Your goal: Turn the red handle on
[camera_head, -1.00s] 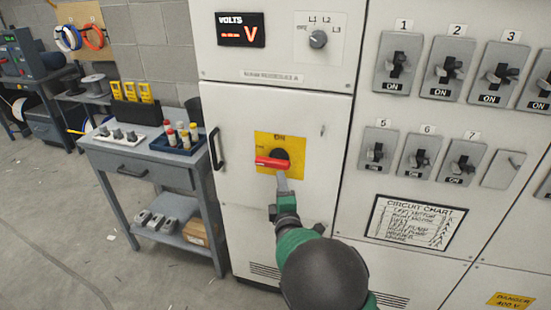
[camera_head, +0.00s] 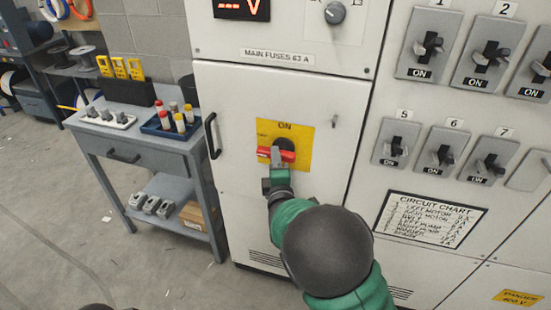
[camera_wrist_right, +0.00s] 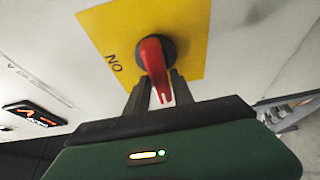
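The red handle (camera_head: 287,155) is a bar on a dark round hub on a yellow plate (camera_head: 302,138) on the cabinet door. It lies about level and points left, with the word ON above the hub. My right gripper (camera_head: 276,157) is at the handle, and a finger covers part of the bar in the head view. In the right wrist view, the two dark fingers of my right gripper (camera_wrist_right: 160,88) stand on either side of the red handle (camera_wrist_right: 153,58). I cannot tell whether they press on it. My left gripper is out of view.
The grey cabinet door (camera_head: 225,90) has a black pull (camera_head: 212,136) at its left. Breaker switches (camera_head: 428,45) and a circuit chart (camera_head: 430,218) are to the right. A workbench (camera_head: 140,152) with a blue tray (camera_head: 160,127) stands left. The floor at lower left is clear.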

